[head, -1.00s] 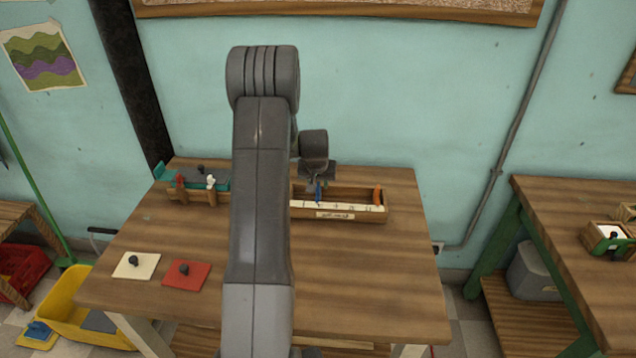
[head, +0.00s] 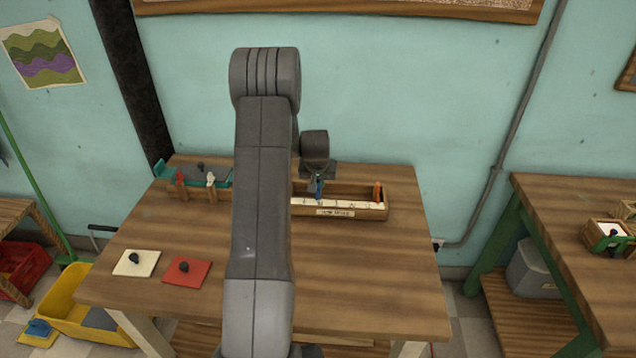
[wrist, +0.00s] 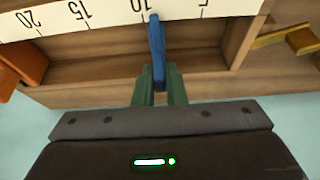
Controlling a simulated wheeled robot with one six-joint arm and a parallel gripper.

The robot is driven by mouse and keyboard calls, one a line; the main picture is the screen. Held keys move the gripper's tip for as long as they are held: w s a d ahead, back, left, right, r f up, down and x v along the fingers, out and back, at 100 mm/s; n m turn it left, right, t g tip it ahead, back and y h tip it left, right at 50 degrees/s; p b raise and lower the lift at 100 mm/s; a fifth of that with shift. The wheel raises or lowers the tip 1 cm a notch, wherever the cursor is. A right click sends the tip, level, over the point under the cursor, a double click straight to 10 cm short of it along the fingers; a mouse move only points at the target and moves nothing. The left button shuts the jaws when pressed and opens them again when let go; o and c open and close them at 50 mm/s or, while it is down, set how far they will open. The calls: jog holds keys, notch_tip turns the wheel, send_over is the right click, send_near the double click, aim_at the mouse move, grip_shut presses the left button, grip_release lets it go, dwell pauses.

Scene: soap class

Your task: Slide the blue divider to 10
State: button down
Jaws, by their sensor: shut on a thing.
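The blue divider (wrist: 157,52) stands across a long wooden box (head: 360,212) with a white number strip (wrist: 110,18). In the wrist view the strip reads 20, 15, 10, 5 from left to right. The divider's tip is right beside the 10 mark, slightly on the side of the 5. My gripper (wrist: 160,90) has its green fingers closed on the divider's near end. In the head view the blue divider (head: 319,188) shows small below my gripper (head: 318,178), in the box's left part. My arm hides the box's left end.
An orange divider (wrist: 22,66) stands near the 20 end, with a clear gap to the blue one. Left of my arm is a wooden rack (head: 205,190) with red and white pegs. A cream plate (head: 136,263) and a red plate (head: 186,272) lie at the table's front left.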

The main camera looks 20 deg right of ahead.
jog(key=shift+s+d+f+b, duration=0.1)
jog(key=shift+d+f+b, duration=0.15)
jog(key=shift+b, duration=0.1)
jog(key=shift+s+d+r, duration=0.1)
jog(key=shift+d+r, duration=0.1)
jog(key=c, duration=1.5)
grip_release()
jog(key=shift+r, duration=0.1)
jog(key=b+v, duration=0.2)
jog(key=v, duration=1.1)
jog(key=shift+s+r+b, duration=0.2)
jog(key=shift+r+b, duration=0.1)
jog(key=shift+r, duration=0.05)
jog(key=shift+f, duration=0.1)
jog(key=p+x, duration=0.2)
jog(key=x, duration=1.1)
jog(key=shift+w+f, duration=0.2)
jog(key=shift+f, duration=0.1)
jog(key=shift+r, duration=0.1)
